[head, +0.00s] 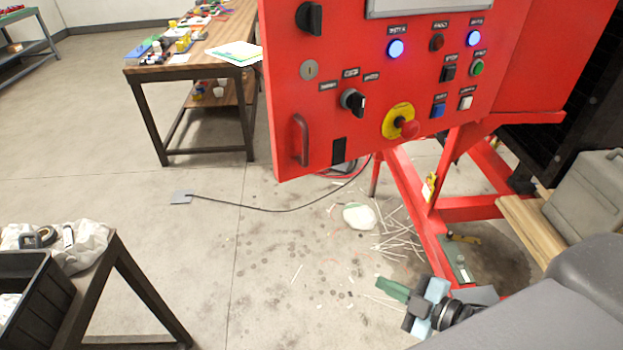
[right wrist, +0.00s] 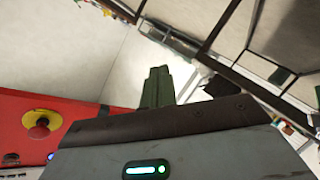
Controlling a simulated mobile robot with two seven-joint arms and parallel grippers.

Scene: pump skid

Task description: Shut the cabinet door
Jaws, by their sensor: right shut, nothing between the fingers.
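The red cabinet door (head: 330,95) fills the top middle of the head view, with a red handle (head: 301,139) low on its left side. Its face carries knobs, lit buttons and a red emergency stop (head: 406,127) on a yellow ring. The door's left edge stands clear of the red stand; I cannot tell its exact opening angle. My right gripper (head: 390,288) is below the door, apart from it, with its green fingers together and empty. In the right wrist view the fingers (right wrist: 157,88) point up, and the emergency stop (right wrist: 38,125) shows at the left. My left gripper is out of view.
The red stand (head: 430,215) is under the door. A wooden workbench (head: 185,70) stands behind left, and a table with a black bin (head: 30,290) at the lower left. A cable (head: 270,209) and white sticks (head: 395,240) lie on the floor. A grey case (head: 590,195) is at right.

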